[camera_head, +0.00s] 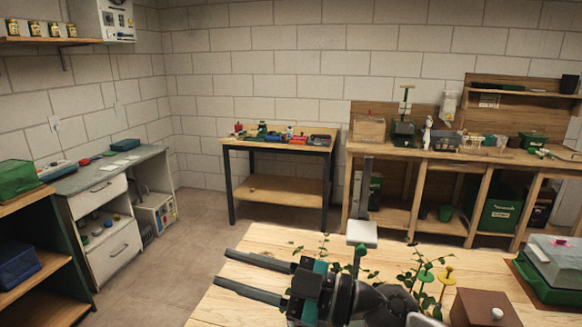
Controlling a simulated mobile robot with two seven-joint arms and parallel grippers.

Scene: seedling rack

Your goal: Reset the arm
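My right gripper (221,267) is at the lower middle of the head view, its arm coming in from the bottom right. Its two long dark fingers point left and stand apart, with nothing between them. It is over the left part of the near wooden table (490,265), and the fingertips are close to the table's left edge. How high it is above the table top is hard to tell. My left gripper is not in view.
Leafy seedlings (408,280) stand just behind and right of the gripper, beside a yellow-topped peg (447,276). A brown box (484,309) with a white knob and a lidded green tray (545,286) are at right. Open floor (170,270) lies left.

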